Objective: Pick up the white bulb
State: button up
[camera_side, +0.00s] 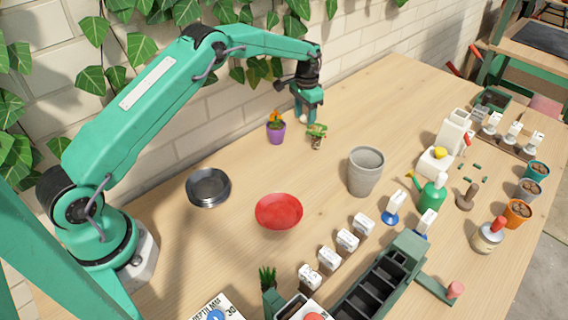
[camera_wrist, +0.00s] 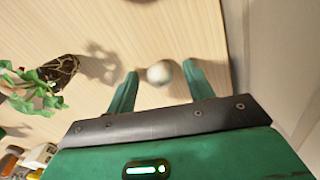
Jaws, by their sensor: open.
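The white bulb (camera_wrist: 160,73) is small and round. In the wrist view it sits between the two green fingers of my gripper (camera_wrist: 160,69), near their tips, with gaps on both sides. In the side view my gripper (camera_side: 308,116) points down at the back of the table, beside the brick wall. A small pale bit of the bulb (camera_side: 303,119) shows at its fingers; the rest is hidden. The gripper is open. I cannot tell how far the fingertips are above the table.
A leafy plant with bare roots (camera_side: 317,134) lies close by my gripper, also in the wrist view (camera_wrist: 45,80). A purple pot with orange flowers (camera_side: 276,130) stands to its left. A grey pot (camera_side: 366,170) and red bowl (camera_side: 279,210) stand nearer the front.

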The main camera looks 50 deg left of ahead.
aim_at(306, 115)
jog(key=shift+f, duration=0.1)
dwell(0.4)
jog(key=c, duration=1)
jog(key=shift+r, duration=0.85)
jog(key=r, duration=0.3)
jog(key=shift+s+d, duration=0.1)
jog(key=shift+d, duration=0.2)
jog(key=s+d+r, duration=0.1)
jog(key=d+r, duration=0.1)
jog(key=d, duration=0.1)
jog(key=s+d+r, duration=0.2)
jog(key=d, duration=0.1)
jog(key=s+d+r, duration=0.2)
jog(key=d, duration=0.2)
jog(key=shift+r, duration=0.2)
